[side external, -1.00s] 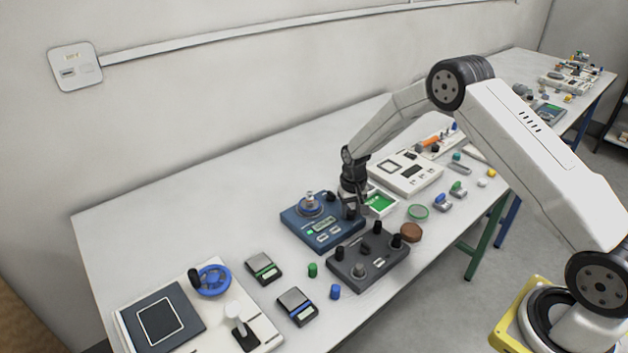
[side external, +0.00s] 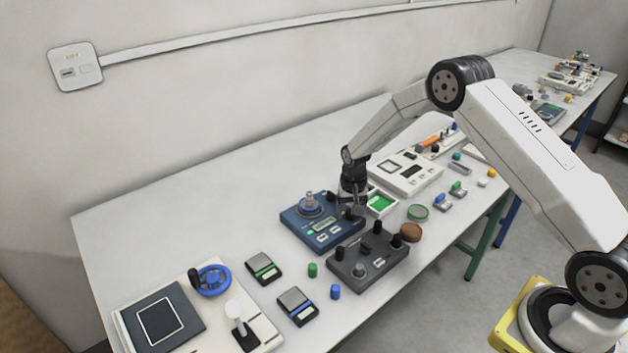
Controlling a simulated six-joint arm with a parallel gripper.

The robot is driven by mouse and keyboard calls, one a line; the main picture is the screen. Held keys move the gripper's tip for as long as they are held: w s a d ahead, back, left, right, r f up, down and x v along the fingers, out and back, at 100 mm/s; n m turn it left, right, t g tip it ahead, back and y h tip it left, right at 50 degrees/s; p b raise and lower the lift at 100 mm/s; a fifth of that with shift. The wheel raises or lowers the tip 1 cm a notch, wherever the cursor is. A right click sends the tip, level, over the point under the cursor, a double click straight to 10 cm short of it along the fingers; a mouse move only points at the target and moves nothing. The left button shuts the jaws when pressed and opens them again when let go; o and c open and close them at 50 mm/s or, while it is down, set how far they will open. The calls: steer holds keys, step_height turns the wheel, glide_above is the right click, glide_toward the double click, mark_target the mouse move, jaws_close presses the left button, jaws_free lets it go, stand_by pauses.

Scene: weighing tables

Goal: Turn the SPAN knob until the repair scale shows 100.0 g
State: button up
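The blue scale (side external: 299,229), which I take to be the repair scale, stands mid-table with a metal weight (side external: 310,201) on its round pan. Its small display (side external: 324,225) is too small to read. A dark knob (side external: 331,197) shows at its back edge. My gripper (side external: 350,210) points down over the scale's right end, very close to it. Its dark fingers hide what lies between and beneath them, so I cannot tell whether they grip a knob. No SPAN label is readable.
A dark grey box (side external: 345,268) with several black knobs stands just in front of the scale. A white tray with a green inside (side external: 380,203) is close to the right of my gripper. Two small scales (side external: 264,267) (side external: 297,306) stand at left. The table's back left is clear.

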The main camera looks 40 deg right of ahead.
steer(key=shift+r, duration=0.15)
step_height(320, 180, up, 7)
steer(key=shift+f, duration=0.15)
steer(key=shift+r, duration=0.45)
stand_by(0.5)
steer(key=shift+s+a+r, duration=0.1)
steer(key=shift+s+r, duration=0.05)
steer(key=s+a+r+n+t, duration=0.1)
steer(key=s+a+r+n, duration=0.1)
steer(key=s, duration=0.5)
steer(key=s+a+r+n, duration=0.2)
steer(key=s+a+r, duration=0.1)
steer(key=s, duration=0.5)
steer(key=s+a+r+n+t, duration=0.1)
steer(key=s+a+r+n, duration=0.1)
steer(key=s, duration=0.6)
steer(key=shift+a+r+n+t, duration=0.3)
steer(key=shift+a+r, duration=0.4)
steer(key=shift+r, duration=0.2)
stand_by(0.4)
